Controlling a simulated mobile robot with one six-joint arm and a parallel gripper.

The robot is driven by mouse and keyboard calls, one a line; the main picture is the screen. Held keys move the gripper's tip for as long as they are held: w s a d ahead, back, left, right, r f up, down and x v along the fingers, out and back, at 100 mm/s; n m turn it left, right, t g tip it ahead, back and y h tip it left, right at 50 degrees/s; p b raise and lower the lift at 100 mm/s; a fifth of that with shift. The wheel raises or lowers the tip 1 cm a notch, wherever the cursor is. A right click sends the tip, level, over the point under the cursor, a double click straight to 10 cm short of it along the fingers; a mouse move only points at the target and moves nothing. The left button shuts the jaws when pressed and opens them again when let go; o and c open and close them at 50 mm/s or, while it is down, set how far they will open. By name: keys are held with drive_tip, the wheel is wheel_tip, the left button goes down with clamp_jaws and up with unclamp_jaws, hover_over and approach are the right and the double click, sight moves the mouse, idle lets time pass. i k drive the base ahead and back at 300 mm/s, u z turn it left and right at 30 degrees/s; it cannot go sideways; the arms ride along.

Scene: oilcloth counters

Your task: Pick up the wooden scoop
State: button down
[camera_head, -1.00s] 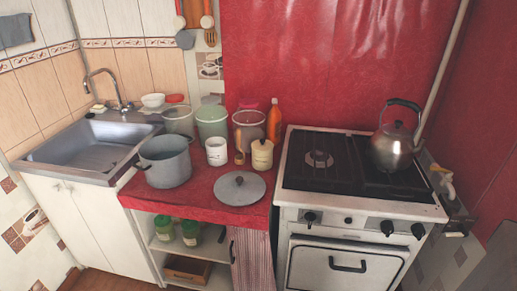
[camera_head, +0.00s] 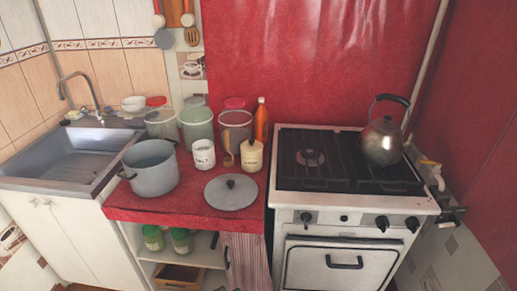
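A small brown wooden thing (camera_head: 228,156), which looks like the wooden scoop, stands on the red oilcloth counter (camera_head: 150,208). It appears upright, with a thin handle at the top and a wider lower end. It is between the white salt canister (camera_head: 204,155) and the cream lidded jar (camera_head: 252,156), close to both. I cannot tell whether it touches them or leans on something. My gripper is not in view.
A grey pot (camera_head: 151,171) stands left and a flat lid (camera_head: 231,193) lies in front of the scoop. Lidded containers (camera_head: 197,124) and an orange bottle (camera_head: 261,120) stand behind. The stove (camera_head: 346,205) with a kettle (camera_head: 382,140) is right, the sink (camera_head: 62,160) left.

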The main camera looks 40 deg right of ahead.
sight(228, 160)
drive_tip(key=z, duration=0.65)
drive_tip(key=k, duration=1)
drive_tip(key=u, duration=0.05)
drive_tip(key=i, duration=0.9)
drive_tip(key=z, duration=0.05)
